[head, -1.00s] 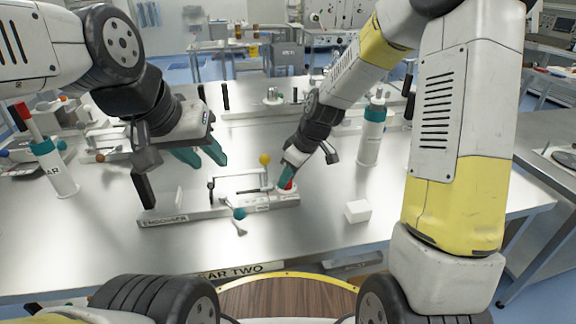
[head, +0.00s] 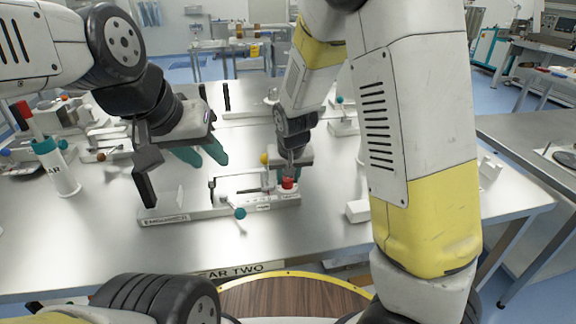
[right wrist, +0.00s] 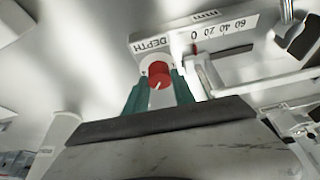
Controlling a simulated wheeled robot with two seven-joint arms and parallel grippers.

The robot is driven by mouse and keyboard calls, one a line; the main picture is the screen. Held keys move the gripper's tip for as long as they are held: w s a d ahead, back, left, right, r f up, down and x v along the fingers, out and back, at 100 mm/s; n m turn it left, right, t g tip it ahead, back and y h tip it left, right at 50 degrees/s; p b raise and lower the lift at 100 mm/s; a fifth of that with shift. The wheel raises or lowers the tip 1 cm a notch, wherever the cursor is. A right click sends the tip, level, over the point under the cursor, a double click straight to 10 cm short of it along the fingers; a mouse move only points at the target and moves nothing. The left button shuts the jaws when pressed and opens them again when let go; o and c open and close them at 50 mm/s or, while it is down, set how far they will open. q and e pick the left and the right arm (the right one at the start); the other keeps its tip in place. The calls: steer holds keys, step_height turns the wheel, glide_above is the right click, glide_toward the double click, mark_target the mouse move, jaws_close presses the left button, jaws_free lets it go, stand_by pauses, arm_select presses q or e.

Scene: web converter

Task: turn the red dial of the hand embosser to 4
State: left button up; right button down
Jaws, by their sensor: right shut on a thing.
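The hand embosser (head: 170,214) is a long grey base on the table, labelled at its left end. Its red dial (head: 288,183) stands near the right end; in the right wrist view the dial (right wrist: 160,74) shows a white pointer line beside the word DEPTH. My right gripper (right wrist: 160,88) is shut on the red dial, its teal fingers on either side of it. The numbers around the dial are covered or too small to read. My left gripper (head: 203,155) is open and empty, above the table behind the embosser's left part.
A white block (head: 357,211) lies right of the embosser. A teal-capped bottle (head: 57,168) stands at the left. A teal-knobbed lever (head: 239,213) sticks out at the embosser's front, and a millimetre scale (right wrist: 222,30) lies beside the dial. The table front is mostly clear.

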steer(key=shift+a+m+h, duration=0.1)
steer(key=shift+m+h, duration=0.2)
steer(key=shift+m, duration=0.3)
steer(key=c, duration=1.1)
jaws_free()
steer(key=shift+o, duration=0.2)
